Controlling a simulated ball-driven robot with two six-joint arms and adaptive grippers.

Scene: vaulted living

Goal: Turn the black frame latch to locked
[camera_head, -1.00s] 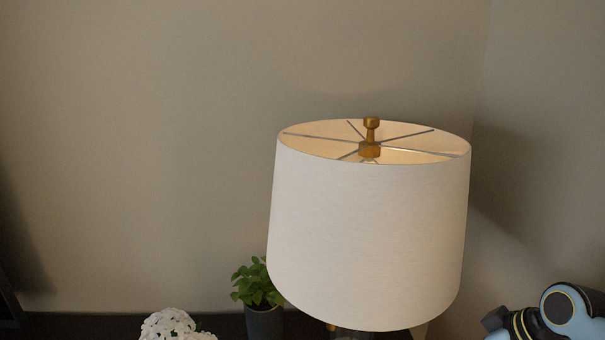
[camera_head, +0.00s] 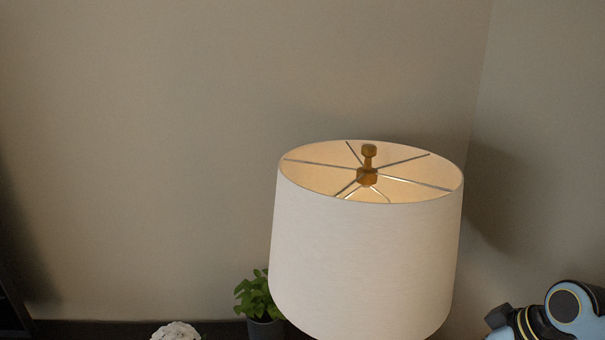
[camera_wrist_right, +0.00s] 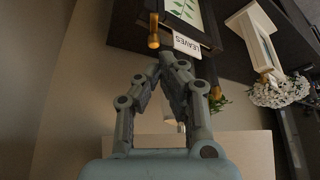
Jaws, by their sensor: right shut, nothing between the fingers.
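In the right wrist view the black frame (camera_wrist_right: 190,14) holds a leaf print and stands at the top, with a white "LEAVES" label (camera_wrist_right: 187,45) at its edge. A brass latch (camera_wrist_right: 153,30) sits by the frame's left side; whether it is at locked I cannot tell. My right gripper (camera_wrist_right: 170,58) is shut and empty, its fingertips just below the latch and beside the label in the picture. I cannot tell whether they touch anything. My left gripper is in no view. The head view does not show the black frame.
A white-shaded lamp (camera_head: 362,265) fills the lower right of the head view. A green potted plant (camera_head: 257,299) and white flowers (camera_head: 176,332) stand left of it. A white frame (camera_wrist_right: 254,38) with another brass latch (camera_wrist_right: 270,75) is to the right in the wrist view.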

